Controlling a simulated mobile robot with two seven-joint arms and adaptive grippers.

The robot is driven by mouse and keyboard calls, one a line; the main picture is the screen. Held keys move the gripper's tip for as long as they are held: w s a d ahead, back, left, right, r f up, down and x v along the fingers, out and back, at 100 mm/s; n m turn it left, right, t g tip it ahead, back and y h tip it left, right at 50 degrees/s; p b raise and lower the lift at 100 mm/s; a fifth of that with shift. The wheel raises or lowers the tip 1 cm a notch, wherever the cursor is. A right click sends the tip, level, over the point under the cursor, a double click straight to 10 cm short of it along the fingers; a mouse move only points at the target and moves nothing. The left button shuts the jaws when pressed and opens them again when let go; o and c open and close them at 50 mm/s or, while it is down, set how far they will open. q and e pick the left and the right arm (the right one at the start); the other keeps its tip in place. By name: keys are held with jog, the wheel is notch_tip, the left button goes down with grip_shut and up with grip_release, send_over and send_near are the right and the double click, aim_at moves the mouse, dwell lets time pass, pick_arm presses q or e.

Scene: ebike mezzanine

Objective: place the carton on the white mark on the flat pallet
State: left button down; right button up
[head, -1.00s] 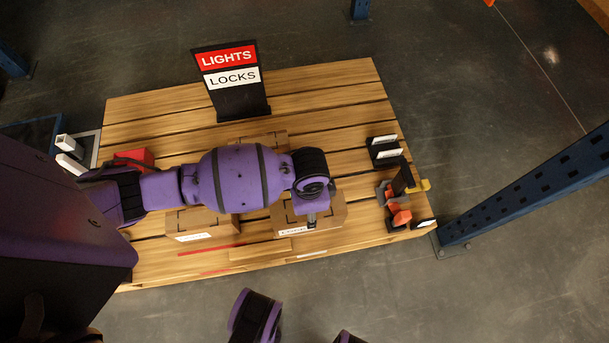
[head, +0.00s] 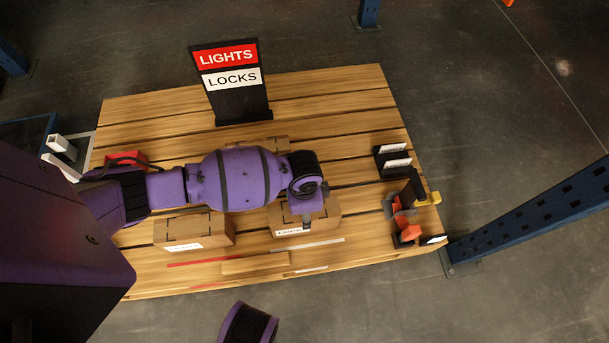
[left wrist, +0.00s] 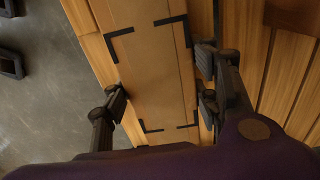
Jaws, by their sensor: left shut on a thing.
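A brown carton (head: 326,216) with a white label on its front stands out on the wooden pallet (head: 330,98), under my left gripper (head: 308,216). In the left wrist view the carton (left wrist: 152,70), with black corner marks on top, lies between the fingers of my left gripper (left wrist: 160,98), which is shut on it. My arm hides part of the carton, and its height over the boards is hard to tell. Two white strips show in front of it: a longer one (head: 318,244) near its front edge and a shorter one (head: 311,269) nearer the pallet's front edge. My right gripper is not in view.
A second carton (head: 195,231) stands left, behind red strips (head: 204,262). Another carton (head: 266,142) is partly behind my arm. A LIGHTS/LOCKS sign (head: 232,95) stands at the back. Black holders (head: 392,162) and orange-black items (head: 407,231) stand right, near a blue rack beam (head: 530,225).

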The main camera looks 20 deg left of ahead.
pick_arm(q)
jog(key=shift+w, duration=0.1)
jog(key=c, duration=0.6)
grip_release()
jog(key=shift+c, duration=0.2)
notch_tip(320, 180, up, 12)
jog(key=p, duration=0.5)
jog(key=shift+r, duration=0.15)
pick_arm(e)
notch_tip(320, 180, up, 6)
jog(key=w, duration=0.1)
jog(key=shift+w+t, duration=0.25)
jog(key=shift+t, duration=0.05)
